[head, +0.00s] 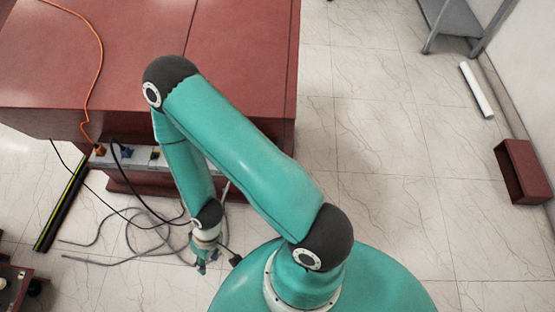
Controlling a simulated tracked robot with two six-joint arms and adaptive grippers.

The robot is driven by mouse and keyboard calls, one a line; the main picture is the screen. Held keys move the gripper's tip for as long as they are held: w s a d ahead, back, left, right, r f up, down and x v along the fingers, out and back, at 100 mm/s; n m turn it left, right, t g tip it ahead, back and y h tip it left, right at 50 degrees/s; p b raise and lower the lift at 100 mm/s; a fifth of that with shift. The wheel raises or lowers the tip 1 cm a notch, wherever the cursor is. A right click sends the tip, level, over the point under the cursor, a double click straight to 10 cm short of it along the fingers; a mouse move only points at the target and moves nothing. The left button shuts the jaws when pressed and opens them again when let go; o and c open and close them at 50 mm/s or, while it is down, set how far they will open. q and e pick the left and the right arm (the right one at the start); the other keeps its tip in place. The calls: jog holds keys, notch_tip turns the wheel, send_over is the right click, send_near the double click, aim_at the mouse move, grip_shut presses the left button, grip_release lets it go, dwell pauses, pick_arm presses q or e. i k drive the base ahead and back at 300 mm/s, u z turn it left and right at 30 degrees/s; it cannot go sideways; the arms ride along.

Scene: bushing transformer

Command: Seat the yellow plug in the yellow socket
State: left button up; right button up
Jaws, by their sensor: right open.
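I cannot make out a yellow plug. My right gripper (202,266) hangs low over the floor, in front of and below the strip, pointing down. It is open, and I see nothing between its fingers. A small dark plug-like piece (236,260) is just right of it. My left gripper is not in view.
An orange plug (100,150) with an orange cable and a blue plug (125,152) sit on the strip. Loose grey and black cables (130,235) lie on the floor left of my gripper. A red box (522,172) and white tube (477,90) lie right; the floor between is clear.

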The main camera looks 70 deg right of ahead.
aim_at(145, 158)
jog(key=z, duration=0.8)
jog(key=k, duration=0.3)
jog(key=z, duration=0.25)
jog(key=i, duration=0.35)
jog(key=u, duration=0.25)
